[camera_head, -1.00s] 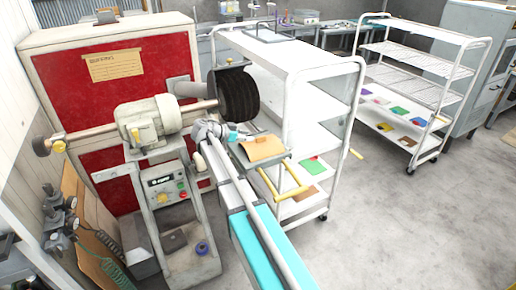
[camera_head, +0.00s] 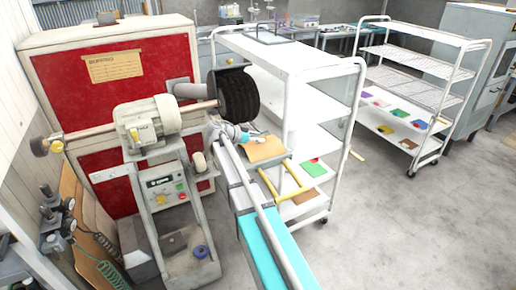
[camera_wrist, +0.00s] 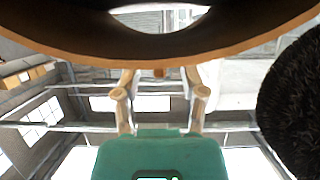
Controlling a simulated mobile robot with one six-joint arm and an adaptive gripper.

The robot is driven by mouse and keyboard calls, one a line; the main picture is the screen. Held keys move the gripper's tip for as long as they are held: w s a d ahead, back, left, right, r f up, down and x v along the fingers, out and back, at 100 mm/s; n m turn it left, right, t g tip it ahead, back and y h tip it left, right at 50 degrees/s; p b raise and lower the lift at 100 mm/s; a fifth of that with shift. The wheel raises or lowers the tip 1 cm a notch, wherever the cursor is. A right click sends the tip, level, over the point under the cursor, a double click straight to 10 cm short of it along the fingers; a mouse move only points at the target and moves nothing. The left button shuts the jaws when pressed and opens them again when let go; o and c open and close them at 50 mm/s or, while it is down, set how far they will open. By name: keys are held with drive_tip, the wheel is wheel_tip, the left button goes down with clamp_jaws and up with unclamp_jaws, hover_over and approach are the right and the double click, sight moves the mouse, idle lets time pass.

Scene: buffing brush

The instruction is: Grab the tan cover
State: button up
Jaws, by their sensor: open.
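A tan sheet-like piece (camera_head: 265,149), which looks like the tan cover, is beside the end of my arm in the head view, at the near side of the white cart. My gripper (camera_head: 246,135) is small there, just below the dark brush and close to the tan piece's upper left edge. In the wrist view, my gripper (camera_wrist: 161,85) has its two fingers apart with nothing between them. A large brown curved rim (camera_wrist: 75,58) spans the top of that view, close to the camera. I cannot tell whether it is the same piece or whether anything touches it.
The black buffing brush (camera_head: 238,94) is right above my gripper and fills the right edge of the wrist view (camera_wrist: 292,100). The white cart (camera_head: 325,150) stands to the right. Floor (camera_head: 385,225) is open farther right.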

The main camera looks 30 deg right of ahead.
drive_tip(key=shift+d+f, duration=0.15)
drive_tip(key=shift+d, duration=0.3)
clamp_jaws()
idle(0.3)
